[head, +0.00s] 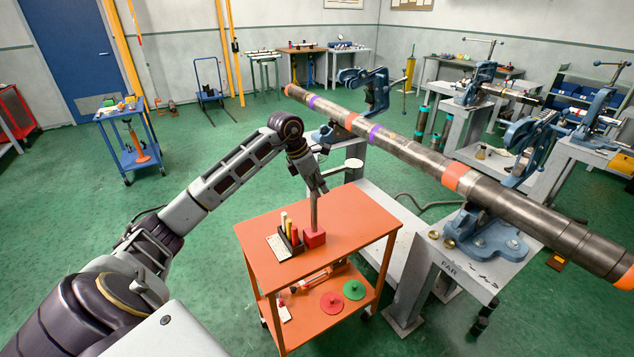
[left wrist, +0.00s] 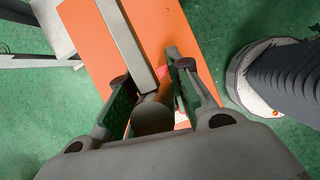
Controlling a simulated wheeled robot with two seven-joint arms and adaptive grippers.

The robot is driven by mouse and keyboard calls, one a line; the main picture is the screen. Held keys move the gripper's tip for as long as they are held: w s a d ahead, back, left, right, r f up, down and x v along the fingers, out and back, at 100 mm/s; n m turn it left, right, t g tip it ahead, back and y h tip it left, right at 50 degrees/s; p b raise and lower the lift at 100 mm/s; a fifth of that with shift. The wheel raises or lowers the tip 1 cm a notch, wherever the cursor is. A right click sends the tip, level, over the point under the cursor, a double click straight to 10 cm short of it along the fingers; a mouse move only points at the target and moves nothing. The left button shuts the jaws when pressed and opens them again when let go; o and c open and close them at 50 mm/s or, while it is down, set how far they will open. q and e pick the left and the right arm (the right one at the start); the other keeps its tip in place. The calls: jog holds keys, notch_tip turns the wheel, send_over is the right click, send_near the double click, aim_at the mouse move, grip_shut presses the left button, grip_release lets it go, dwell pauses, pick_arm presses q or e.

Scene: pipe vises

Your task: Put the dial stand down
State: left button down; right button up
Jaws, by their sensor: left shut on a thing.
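The dial stand (head: 314,212) has a red block base, an upright grey post and a side arm with a pale round dial (head: 354,163) at its end. My left gripper (head: 317,187) is shut on the upper post. The stand is upright over the top of the orange cart (head: 350,225). Its base looks at or just above the cart top; I cannot tell if it touches. In the left wrist view the two green-padded fingers (left wrist: 150,104) are on both sides of the post, and the grey side arm (left wrist: 126,42) reaches away over the cart. My right gripper is not in view.
A dark rack with coloured sticks (head: 288,236) stands on the cart, close left of the base. The lower shelf holds a red disc (head: 332,302) and a green disc (head: 354,289). A long pipe (head: 440,167) rests in blue vises to the right. The cart top's right part is clear.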

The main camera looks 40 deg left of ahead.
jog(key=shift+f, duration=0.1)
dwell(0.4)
pick_arm(q)
jog(key=c, duration=1.6)
grip_release()
jog(key=shift+f, duration=0.15)
jog(key=o, duration=0.3)
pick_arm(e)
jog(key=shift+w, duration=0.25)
pick_arm(q)
jog(key=shift+s+a+r, duration=0.1)
jog(key=shift+s+r, duration=0.1)
jog(key=shift+r, duration=0.5)
jog(key=p+v, duration=0.3)
jog(key=v, duration=0.8)
jog(key=shift+p, duration=0.35)
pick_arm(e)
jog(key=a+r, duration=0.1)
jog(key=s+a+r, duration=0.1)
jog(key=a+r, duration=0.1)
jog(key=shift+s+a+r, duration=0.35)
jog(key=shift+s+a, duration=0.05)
